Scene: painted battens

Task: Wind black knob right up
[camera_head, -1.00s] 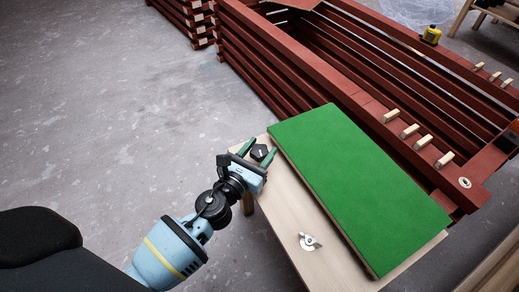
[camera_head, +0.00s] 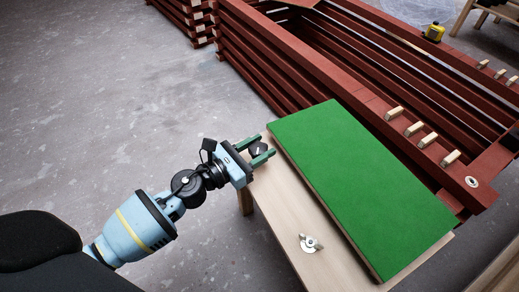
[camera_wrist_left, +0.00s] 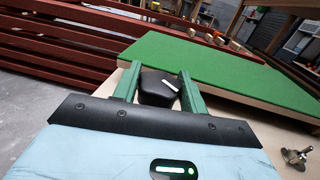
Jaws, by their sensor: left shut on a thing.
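The black knob (camera_head: 257,149) sits near the far left corner of the wooden bench top, beside the green board. My right gripper is not in view.
A green board (camera_head: 355,185) covers much of the pale wooden bench top (camera_head: 290,215). A metal wing-shaped fitting (camera_head: 311,243) stands on the near part. Stacked red battens (camera_head: 300,65) lie behind. Grey floor on the left is clear.

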